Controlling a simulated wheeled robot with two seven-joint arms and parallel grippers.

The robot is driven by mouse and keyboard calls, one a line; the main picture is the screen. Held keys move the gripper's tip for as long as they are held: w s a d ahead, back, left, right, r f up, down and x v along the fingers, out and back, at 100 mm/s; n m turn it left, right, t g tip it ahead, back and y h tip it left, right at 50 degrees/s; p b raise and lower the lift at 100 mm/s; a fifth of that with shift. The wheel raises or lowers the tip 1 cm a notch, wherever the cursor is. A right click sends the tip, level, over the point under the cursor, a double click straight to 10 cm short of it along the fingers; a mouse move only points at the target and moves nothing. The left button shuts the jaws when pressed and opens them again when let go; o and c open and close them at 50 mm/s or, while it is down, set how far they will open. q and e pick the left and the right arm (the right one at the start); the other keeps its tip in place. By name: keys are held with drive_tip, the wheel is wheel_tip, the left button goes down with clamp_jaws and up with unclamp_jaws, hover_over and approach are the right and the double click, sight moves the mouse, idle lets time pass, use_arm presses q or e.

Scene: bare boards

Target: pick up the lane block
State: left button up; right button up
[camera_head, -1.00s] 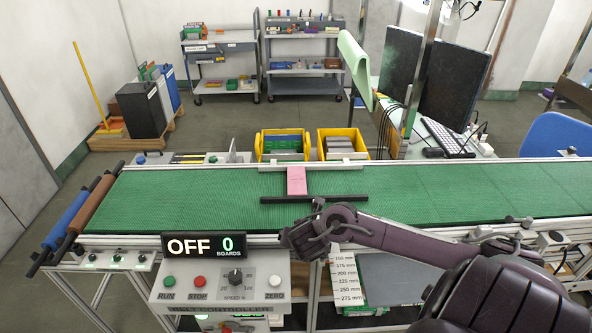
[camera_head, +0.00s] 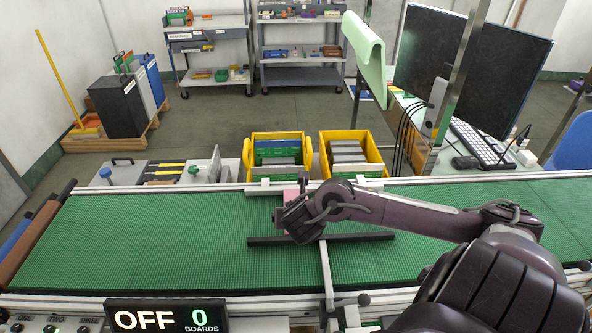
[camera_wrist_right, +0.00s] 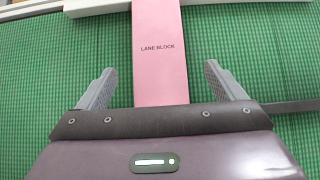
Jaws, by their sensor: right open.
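The pink lane block (camera_wrist_right: 159,60), printed "LANE BLOCK", lies on the green conveyor belt (camera_head: 130,232). In the right wrist view it runs lengthwise between the two fingers of my right gripper (camera_wrist_right: 158,85). The fingers are apart, with green belt showing on both sides of the block. In the head view my right gripper (camera_head: 290,222) is over the belt and hides most of the block; only a small pink part (camera_head: 290,190) shows beyond it. My left gripper is not in view.
A black bar (camera_head: 365,236) lies across the belt beside my gripper. A pale rail (camera_head: 265,188) runs at the belt's far edge near the block. Two yellow bins (camera_head: 262,180) stand behind the belt. The belt's left part is clear.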

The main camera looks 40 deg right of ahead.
drive_tip(key=b+x, duration=0.1)
drive_tip(key=x, duration=0.2)
drive_tip(key=shift+w, duration=0.2)
drive_tip(key=x, duration=0.3)
drive_tip(key=shift+d+r+b, duration=0.1)
drive_tip(key=shift+b, duration=0.2)
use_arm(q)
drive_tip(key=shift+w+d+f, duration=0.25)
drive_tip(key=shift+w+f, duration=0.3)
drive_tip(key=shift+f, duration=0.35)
use_arm(e)
drive_tip(key=shift+r, duration=0.1)
drive_tip(key=shift+c, duration=0.4)
drive_tip(key=c, duration=1.1)
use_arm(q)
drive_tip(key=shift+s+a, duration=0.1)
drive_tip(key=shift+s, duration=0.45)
use_arm(e)
drive_tip(key=shift+c, duration=0.2)
drive_tip(key=shift+r, duration=0.15)
